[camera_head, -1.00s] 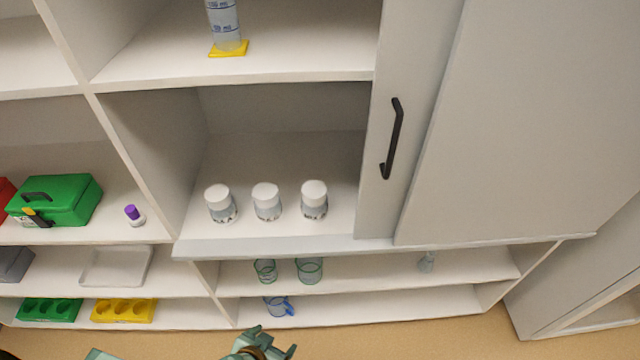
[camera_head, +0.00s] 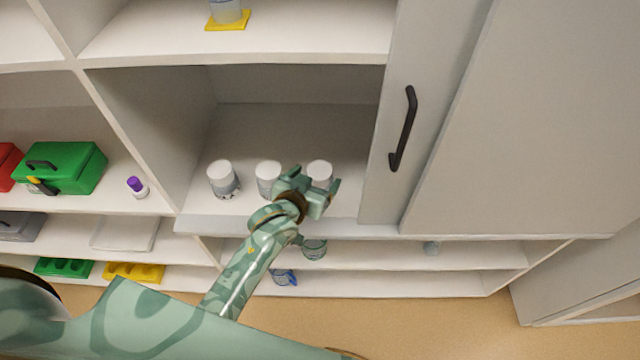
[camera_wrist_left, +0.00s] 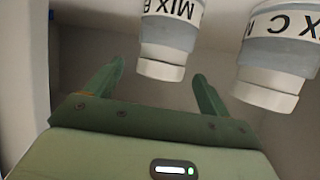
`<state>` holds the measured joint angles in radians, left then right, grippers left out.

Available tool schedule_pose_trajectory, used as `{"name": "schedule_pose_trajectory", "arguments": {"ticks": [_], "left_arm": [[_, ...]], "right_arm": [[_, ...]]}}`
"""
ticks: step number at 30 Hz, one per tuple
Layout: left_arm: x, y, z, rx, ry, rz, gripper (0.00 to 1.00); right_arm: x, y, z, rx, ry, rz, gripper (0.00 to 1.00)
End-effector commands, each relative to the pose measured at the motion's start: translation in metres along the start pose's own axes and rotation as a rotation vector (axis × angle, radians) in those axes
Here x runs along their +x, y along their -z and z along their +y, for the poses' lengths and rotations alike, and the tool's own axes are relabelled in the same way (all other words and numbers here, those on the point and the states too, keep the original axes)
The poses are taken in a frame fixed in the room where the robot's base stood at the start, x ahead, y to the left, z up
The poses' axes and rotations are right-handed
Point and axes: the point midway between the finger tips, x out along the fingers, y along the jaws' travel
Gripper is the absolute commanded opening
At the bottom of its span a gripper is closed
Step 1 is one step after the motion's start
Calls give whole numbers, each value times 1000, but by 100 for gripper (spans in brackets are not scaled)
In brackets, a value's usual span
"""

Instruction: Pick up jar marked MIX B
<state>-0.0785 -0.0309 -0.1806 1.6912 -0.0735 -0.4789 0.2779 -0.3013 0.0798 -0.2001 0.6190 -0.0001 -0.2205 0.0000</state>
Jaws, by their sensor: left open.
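The jar marked MIX B (camera_wrist_left: 168,32) is white with a grey band and appears upside down in the left wrist view, its lid between my finger ends. The jar marked MIX C (camera_wrist_left: 276,52) is to its right there. In the head view, MIX B appears to be the right-hand jar (camera_head: 320,171), partly hidden by my left gripper (camera_head: 315,180). My left gripper is open and empty in front of it, also seen in the left wrist view (camera_wrist_left: 158,72). Whether the fingers touch the jar cannot be told. My right gripper is not in view.
Another white jar (camera_head: 222,178) stands left on the same shelf, and the middle jar (camera_head: 267,178) is close to my gripper. A sliding door with a black handle (camera_head: 404,130) bounds the compartment on the right. The shelf's front edge (camera_head: 210,226) runs below.

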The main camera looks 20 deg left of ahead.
Motion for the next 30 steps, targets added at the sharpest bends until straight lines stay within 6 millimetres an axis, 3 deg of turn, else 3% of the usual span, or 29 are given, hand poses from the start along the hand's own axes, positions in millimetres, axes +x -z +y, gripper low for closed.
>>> {"name": "schedule_pose_trajectory", "arguments": {"ticks": [10,19,20,24,25,30], "left_arm": [[47,1,-1,0,0,-1,81],[54,3,-1,0,-1,0,81],[54,3,-1,0,-1,0,76],[54,3,-1,0,-1,0,37],[54,3,-1,0,-1,0,32],[54,3,-1,0,-1,0,32]], "right_arm": [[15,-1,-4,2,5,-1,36],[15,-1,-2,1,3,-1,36],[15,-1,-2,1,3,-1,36],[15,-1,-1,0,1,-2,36],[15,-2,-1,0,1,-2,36],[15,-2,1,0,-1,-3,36]]}}
